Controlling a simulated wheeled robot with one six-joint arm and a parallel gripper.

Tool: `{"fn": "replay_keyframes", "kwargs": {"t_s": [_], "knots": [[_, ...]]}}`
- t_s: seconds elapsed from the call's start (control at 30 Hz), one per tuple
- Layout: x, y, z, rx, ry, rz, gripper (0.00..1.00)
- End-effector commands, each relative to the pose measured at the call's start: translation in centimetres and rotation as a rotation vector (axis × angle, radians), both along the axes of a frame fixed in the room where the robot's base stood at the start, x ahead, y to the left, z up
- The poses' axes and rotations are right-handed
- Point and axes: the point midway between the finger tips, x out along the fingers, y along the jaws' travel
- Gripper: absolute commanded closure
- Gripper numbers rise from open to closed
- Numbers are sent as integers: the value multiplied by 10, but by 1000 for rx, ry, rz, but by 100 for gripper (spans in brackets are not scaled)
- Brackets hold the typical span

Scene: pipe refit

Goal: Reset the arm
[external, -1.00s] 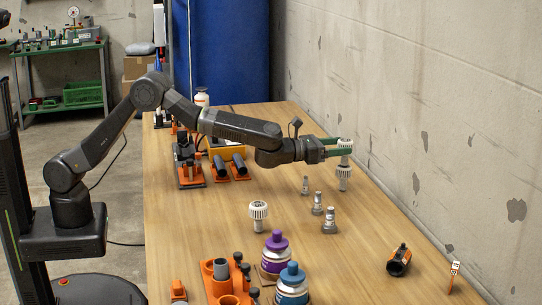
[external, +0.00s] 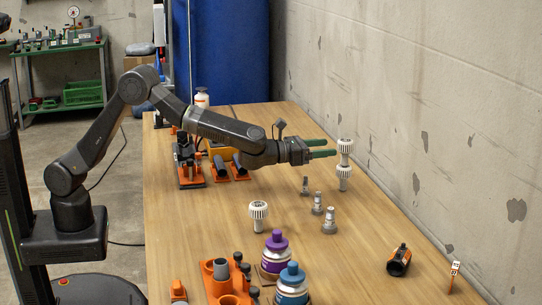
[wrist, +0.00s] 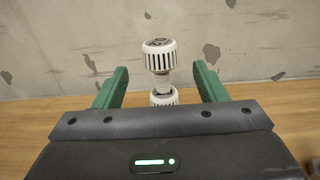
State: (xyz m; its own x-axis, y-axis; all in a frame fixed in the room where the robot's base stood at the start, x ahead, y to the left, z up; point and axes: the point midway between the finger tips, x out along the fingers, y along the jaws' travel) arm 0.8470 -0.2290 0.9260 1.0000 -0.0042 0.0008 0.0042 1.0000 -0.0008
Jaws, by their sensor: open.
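My gripper (external: 326,149) is open and empty, with its green fingers pointing right over the wooden table. Just beyond the fingertips, a white slotted valve head (external: 345,146) sits on top of a second white slotted one (external: 344,172) near the wall. In the wrist view the upper white head (wrist: 160,54) stands upright, centred beyond the two spread fingers (wrist: 158,85). The lower one (wrist: 164,97) is partly hidden behind my gripper body.
Several small grey fittings (external: 317,204) stand in front of the stack. Another white head (external: 258,214), a purple-capped bottle (external: 277,250), a blue-capped bottle (external: 292,284) and an orange holder (external: 222,285) are nearer. A concrete wall (external: 420,80) borders the table's right side.

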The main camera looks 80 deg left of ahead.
Motion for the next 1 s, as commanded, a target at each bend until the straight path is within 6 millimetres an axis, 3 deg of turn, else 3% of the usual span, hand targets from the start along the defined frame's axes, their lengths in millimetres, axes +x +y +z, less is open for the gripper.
{"fn": "replay_keyframes", "kwargs": {"t_s": [0.53, 1.0], "knots": [[75, 0, -2, 0, 0, 0, 35], [73, 0, 98, -1, -3, 0, 35]]}}
